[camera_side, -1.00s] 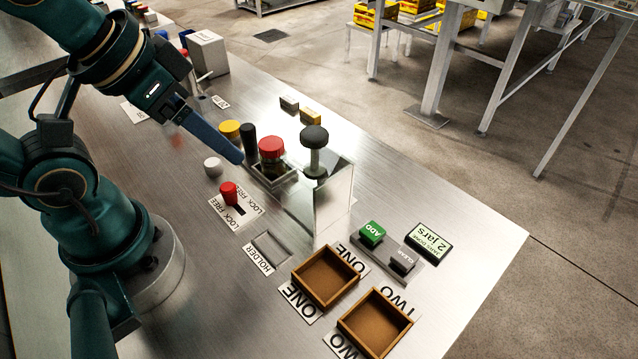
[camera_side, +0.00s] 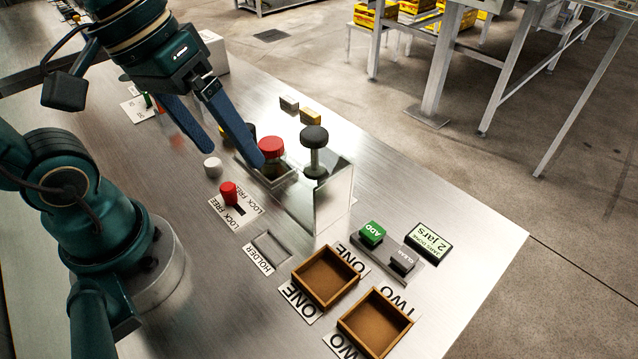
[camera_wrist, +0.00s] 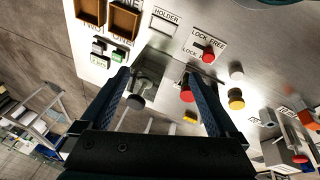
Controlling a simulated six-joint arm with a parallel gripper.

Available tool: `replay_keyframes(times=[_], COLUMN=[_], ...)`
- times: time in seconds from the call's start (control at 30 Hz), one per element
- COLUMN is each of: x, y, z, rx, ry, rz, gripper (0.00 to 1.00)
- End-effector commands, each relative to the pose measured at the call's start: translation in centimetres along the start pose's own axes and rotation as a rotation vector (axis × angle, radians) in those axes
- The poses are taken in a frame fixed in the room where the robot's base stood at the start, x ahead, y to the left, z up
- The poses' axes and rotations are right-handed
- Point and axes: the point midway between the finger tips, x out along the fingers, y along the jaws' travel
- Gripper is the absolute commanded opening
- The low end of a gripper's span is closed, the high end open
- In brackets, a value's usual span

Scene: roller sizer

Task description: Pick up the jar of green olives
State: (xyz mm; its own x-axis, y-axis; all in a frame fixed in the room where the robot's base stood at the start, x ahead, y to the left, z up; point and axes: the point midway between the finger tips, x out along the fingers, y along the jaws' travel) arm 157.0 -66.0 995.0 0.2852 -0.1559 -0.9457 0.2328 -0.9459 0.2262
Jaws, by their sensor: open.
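A jar with a red lid (camera_side: 271,147) stands in a small metal tray (camera_side: 284,183) in the side view; its contents look dark and I cannot tell if they are olives. The red lid also shows in the wrist view (camera_wrist: 187,95), beside one finger. A yellow lid (camera_wrist: 236,102) shows to its right in the wrist view; in the side view it is mostly hidden behind my gripper. My gripper (camera_side: 232,155) is open and empty, tilted downward, with one fingertip just left of the red-lidded jar. No green olives can be made out.
A clear upright panel (camera_side: 333,195) and a black-knobbed post (camera_side: 314,150) stand right of the jar. Wooden trays ONE (camera_side: 300,292) and TWO (camera_side: 346,319) lie at the front.

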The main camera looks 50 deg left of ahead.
Motion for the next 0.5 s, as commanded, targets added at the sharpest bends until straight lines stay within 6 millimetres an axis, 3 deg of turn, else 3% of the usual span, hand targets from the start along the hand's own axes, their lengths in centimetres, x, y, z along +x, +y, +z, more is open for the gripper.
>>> replay_keyframes(times=[0.27,0.5], x=[1.5,3.1], y=[0.3,-1.5], z=[-3.3,-6.8], rx=[-0.471,-0.831], ry=[-0.313,-0.515], rz=[0.104,0.221], gripper=[0.96,0.96])
